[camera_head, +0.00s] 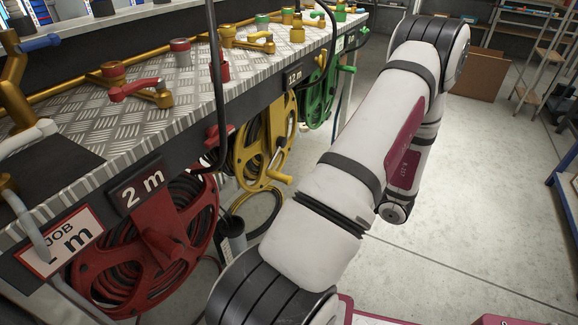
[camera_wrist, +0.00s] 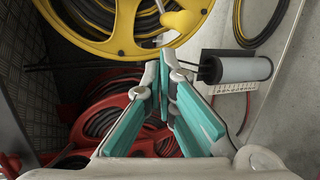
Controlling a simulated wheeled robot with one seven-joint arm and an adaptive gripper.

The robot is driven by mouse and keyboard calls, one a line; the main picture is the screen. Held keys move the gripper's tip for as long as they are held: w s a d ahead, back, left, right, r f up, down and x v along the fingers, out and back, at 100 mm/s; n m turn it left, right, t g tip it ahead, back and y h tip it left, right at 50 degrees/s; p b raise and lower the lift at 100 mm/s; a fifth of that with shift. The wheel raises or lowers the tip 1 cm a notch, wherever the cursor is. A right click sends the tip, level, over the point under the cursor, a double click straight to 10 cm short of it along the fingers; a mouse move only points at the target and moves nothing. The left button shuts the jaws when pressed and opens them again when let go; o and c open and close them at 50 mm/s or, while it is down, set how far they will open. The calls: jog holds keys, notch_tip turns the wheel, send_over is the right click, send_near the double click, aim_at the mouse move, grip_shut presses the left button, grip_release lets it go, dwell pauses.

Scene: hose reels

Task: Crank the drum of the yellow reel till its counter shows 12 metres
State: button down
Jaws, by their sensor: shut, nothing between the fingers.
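The yellow reel (camera_head: 243,160) hangs under the bench between the red and green reels. Its crank handle (camera_head: 281,178) sticks out at the lower right of the drum. The small dark counter plate (camera_head: 293,77) above it seems to read 12 m, but its first digit is hard to make out. In the wrist view the yellow reel (camera_wrist: 127,44) is at the top, with its handle (camera_wrist: 183,20) beyond my fingertips. My gripper (camera_wrist: 166,68) is shut and empty, its teal fingers pointing at the reel, apparently apart from the handle. I cannot make out my gripper in the head view.
The red reel (camera_head: 160,245) is nearest, with a 2 m plate (camera_head: 137,187) and a partly hidden JOB card (camera_head: 58,242). The green reel (camera_head: 321,92) is farther back. A dark cylinder (camera_head: 232,235) stands by the red reel.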

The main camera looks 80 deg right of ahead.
jog(key=a+r+m+p, duration=0.1)
jog(key=r+m+p, duration=0.1)
jog(key=m, duration=0.4)
jog(key=m+h+b, duration=0.1)
jog(key=m, duration=0.5)
send_over(289, 177)
jog(key=a, duration=0.5)
jog(key=f, duration=0.1)
jog(key=shift+s+d+f+t+b, duration=0.2)
jog(key=shift+d+f+b, duration=0.3)
jog(key=shift+f, duration=0.3)
jog(key=shift+s+d+f+t+b, duration=0.15)
jog(key=shift+d+f+b, duration=0.2)
jog(key=shift+d+f, duration=0.35)
jog(key=shift+a+f, duration=0.1)
